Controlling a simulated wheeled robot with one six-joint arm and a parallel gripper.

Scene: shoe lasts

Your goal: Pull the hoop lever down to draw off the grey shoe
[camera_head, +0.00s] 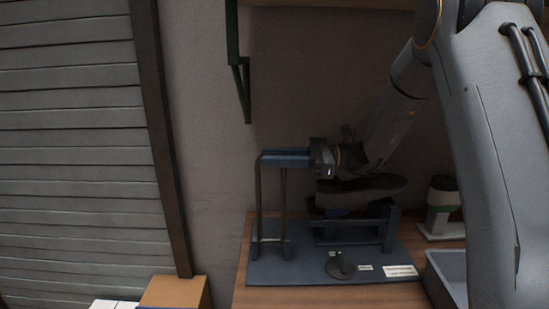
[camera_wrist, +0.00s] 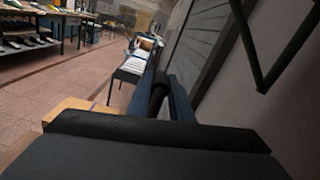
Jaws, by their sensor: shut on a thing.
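The hoop lever (camera_head: 260,208) is a dark upright hoop at the left of the blue-grey base plate (camera_head: 300,268). My gripper (camera_head: 288,158) reaches in from the right, and its blue fingers are shut on the top bar of the hoop. In the wrist view the dark bar (camera_wrist: 158,92) lies between the two blue fingers. The hoop stands about upright. The grey shoe (camera_head: 362,190) sits on a dark frame (camera_head: 388,228) to the right of the hoop, below my wrist. The last inside the shoe is hard to make out.
A round black knob (camera_head: 340,265) and small white labels (camera_head: 400,271) are at the plate's front. A white-and-green container (camera_head: 442,195) and a grey tray (camera_head: 448,275) stand to the right. A dark green bracket (camera_head: 240,75) hangs on the wall above. Cardboard boxes (camera_head: 175,292) are at lower left.

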